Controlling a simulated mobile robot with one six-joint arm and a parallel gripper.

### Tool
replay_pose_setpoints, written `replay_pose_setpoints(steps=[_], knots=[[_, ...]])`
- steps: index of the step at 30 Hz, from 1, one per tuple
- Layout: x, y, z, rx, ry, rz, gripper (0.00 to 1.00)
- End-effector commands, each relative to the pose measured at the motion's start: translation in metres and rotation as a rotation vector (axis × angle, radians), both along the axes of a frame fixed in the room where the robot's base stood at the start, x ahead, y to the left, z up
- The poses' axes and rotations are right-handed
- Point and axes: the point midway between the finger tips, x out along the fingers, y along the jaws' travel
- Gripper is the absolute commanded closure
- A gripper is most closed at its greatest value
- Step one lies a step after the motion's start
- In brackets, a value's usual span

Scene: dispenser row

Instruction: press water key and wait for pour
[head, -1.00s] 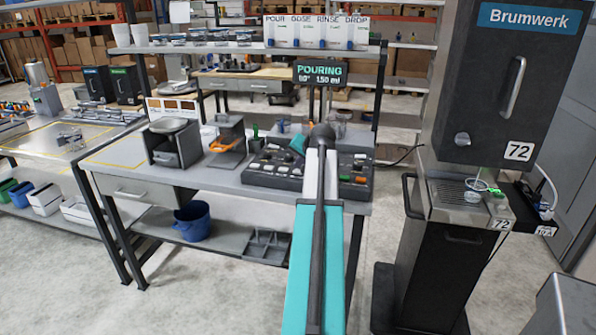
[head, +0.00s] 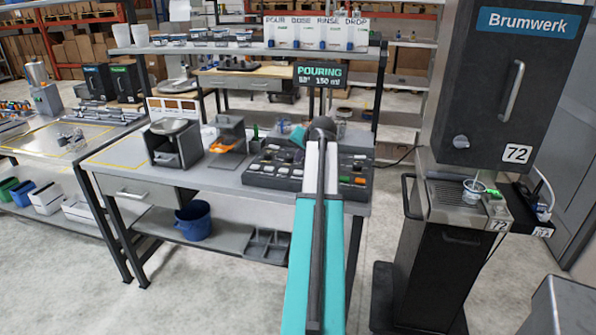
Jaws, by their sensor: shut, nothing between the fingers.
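The key panel (head: 277,168) is a dark console with several grey, orange and green keys at the front right of the bench. No key label is legible, so I cannot tell which is the water key. My gripper (head: 299,136) is over the panel, mostly hidden behind my own arm; a teal part of it shows. I cannot see whether it touches a key. The display (head: 320,75) above reads "POURING" with a blurred count and about 150 ml. A clear cup (head: 473,191) stands on the tray of the dark Brumwerk dispenser (head: 505,85), marked 72.
A balance-like device (head: 174,143) and a grey stand (head: 228,135) with an orange item sit left of the panel. White labelled holders (head: 310,33) line the shelf above. A blue bucket (head: 193,220) is on the lower shelf. Open floor lies between bench and dispenser.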

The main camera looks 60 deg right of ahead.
Motion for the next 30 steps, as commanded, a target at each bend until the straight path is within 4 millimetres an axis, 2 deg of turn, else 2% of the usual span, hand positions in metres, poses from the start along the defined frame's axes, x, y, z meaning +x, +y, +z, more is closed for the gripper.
replay_pose_setpoints(steps=[10, 30], knots=[[0.0, 0.0, 0.023, 0.0, 0.0, 0.0, 1.0], [0.0, 0.0, 0.024, 0.0, 0.0, 0.0, 1.0]])
